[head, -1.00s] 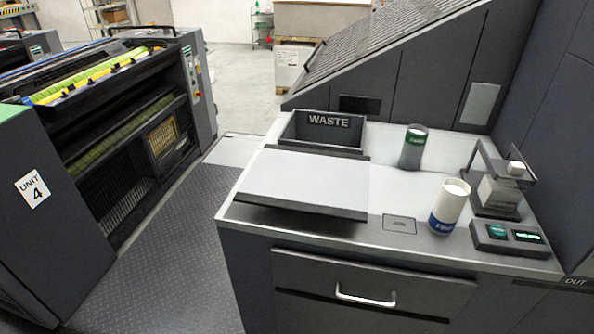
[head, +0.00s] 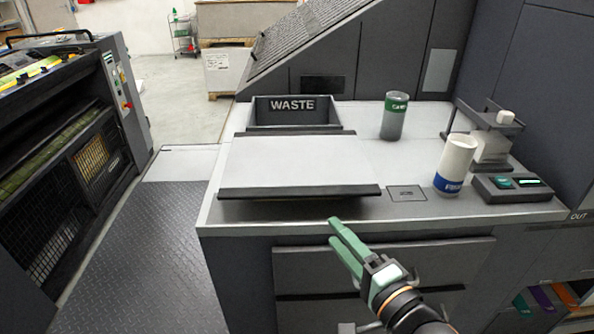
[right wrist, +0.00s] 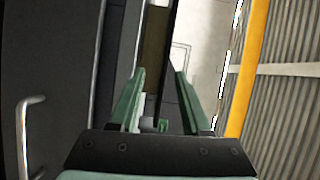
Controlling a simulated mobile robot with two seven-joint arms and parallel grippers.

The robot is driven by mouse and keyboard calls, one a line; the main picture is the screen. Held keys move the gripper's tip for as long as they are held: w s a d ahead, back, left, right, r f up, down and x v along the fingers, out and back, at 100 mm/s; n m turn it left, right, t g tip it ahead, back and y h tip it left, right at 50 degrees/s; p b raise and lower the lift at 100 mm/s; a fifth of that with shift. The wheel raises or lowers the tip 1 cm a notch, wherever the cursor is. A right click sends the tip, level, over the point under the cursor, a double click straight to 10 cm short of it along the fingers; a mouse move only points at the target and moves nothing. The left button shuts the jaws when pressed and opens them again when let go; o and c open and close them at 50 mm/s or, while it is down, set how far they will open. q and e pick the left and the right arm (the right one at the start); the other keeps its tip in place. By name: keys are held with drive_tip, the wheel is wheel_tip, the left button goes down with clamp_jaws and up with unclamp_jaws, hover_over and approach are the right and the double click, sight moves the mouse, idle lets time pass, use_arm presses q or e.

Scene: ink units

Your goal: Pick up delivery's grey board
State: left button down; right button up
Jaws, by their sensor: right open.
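A flat pale grey board (head: 297,164) lies level on the counter, with dark strips along its front and back edges; it is the only grey board I can make out. My right gripper (head: 342,238) has green fingers. It is open and empty, in front of the counter's front edge and apart from the board. In the right wrist view the open fingers (right wrist: 162,92) have nothing gripped between them. My left gripper is not in view.
A waste bin (head: 254,111) stands behind the board. To the right are a green-labelled container (head: 394,118), a white-and-blue cup (head: 456,165), a dark stand-like device (head: 490,140) and a small control panel (head: 512,187). A drawer handle (right wrist: 24,140) shows in the right wrist view.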

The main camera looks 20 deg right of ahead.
sight(307, 197)
drive_tip(key=shift+m, duration=0.4)
drive_tip(key=shift+w+a+r, duration=0.2)
drive_tip(key=shift+w+a, duration=0.15)
drive_tip(key=shift+w, duration=1.7)
drive_tip(key=shift+w+a+r, duration=0.15)
drive_tip(key=shift+w+a, duration=0.25)
drive_tip(key=shift+w, duration=1.6)
drive_tip(key=shift+w+a+r, duration=0.2)
drive_tip(key=shift+w+a, duration=0.15)
drive_tip(key=shift+w, duration=1.7)
clamp_jaws()
